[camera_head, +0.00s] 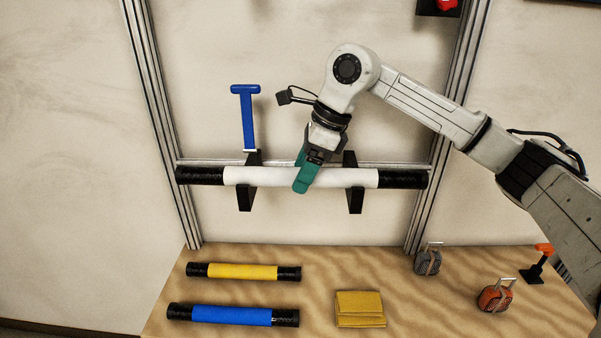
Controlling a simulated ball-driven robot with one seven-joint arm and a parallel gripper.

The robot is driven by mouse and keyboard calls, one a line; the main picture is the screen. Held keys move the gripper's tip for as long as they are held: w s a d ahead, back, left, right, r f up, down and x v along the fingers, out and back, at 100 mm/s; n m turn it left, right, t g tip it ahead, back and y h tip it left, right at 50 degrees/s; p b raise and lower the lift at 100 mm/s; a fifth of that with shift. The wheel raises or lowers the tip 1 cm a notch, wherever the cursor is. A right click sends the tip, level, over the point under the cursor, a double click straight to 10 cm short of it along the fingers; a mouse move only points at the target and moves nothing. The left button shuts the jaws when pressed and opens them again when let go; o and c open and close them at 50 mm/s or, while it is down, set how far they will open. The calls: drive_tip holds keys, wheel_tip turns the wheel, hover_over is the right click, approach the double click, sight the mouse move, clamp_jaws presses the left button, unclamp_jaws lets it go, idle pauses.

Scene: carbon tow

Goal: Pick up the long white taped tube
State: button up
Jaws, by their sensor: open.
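A long white tube (345,178) with black taped ends lies level across two black brackets (355,199) on a metal frame above the table. My gripper (302,184) has green fingers and is open. It points down at the tube's middle, and its fingers overlap the tube in the picture, hiding a short stretch of it. The near finger covers the far one in part, so I cannot tell whether the tube is between them or touching them.
A blue T-shaped tool (248,118) stands upright left of my gripper. On the wooden table (365,275) lie a yellow tube (243,271), a blue tube (232,315), a yellow folded cloth (360,308), a grey padlock-like item (428,261) and an orange one (495,297). Metal uprights (447,130) flank the tube.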

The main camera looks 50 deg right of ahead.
drive_tip(key=shift+f, duration=0.1)
drive_tip(key=c, duration=1.3)
